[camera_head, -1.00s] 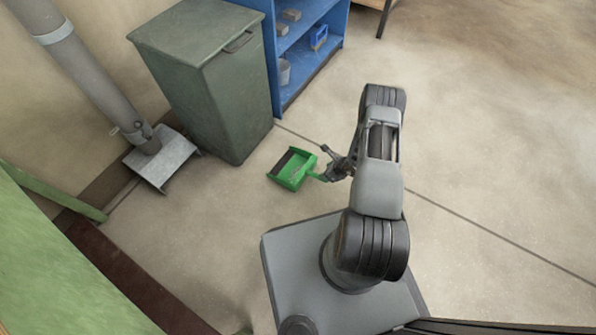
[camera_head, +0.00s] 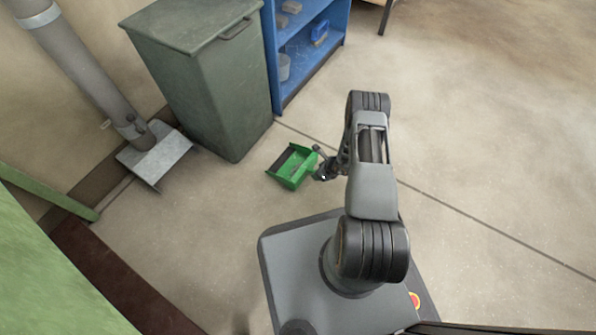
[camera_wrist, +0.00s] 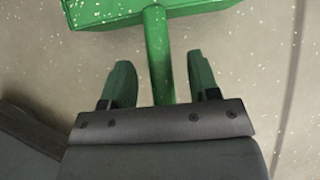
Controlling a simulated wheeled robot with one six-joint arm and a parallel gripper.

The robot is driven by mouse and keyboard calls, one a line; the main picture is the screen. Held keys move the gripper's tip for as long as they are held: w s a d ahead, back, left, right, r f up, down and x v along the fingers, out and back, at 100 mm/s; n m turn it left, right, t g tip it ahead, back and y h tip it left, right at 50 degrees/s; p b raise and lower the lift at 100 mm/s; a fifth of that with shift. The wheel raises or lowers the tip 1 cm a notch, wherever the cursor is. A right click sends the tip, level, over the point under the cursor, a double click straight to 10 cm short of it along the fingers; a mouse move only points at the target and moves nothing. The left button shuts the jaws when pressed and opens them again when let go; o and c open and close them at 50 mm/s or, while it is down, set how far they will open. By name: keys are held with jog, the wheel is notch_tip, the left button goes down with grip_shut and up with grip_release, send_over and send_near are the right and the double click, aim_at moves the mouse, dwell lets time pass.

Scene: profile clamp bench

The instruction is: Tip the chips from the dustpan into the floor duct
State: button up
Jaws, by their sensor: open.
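The green dustpan (camera_head: 292,167) lies on the floor in front of my base, left of my gripper in the head view. Its handle (camera_wrist: 158,55) runs down between my two fingers in the wrist view. My gripper (camera_wrist: 162,85) is open, with one finger on each side of the handle and a visible gap at both sides. In the head view my gripper (camera_head: 322,165) is at the pan's right side. Chips in the pan are too small to make out clearly. The floor duct (camera_head: 155,157) is a grey metal hood at the wall, below a thick pipe.
A tall grey-green bin (camera_head: 205,85) stands between the duct and a blue shelf (camera_head: 310,45). A green bench (camera_head: 50,265) fills the lower left. Pale specks lie on the floor around the pan. The floor to the right is clear.

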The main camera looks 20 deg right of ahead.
jog(key=shift+w+a+f, duration=0.25)
jog(key=shift+f, duration=0.2)
grip_shut()
dwell(0.5)
notch_tip(320, 180, up, 12)
jog(key=p, duration=0.8)
jog(key=shift+w+r, duration=0.1)
dwell(0.4)
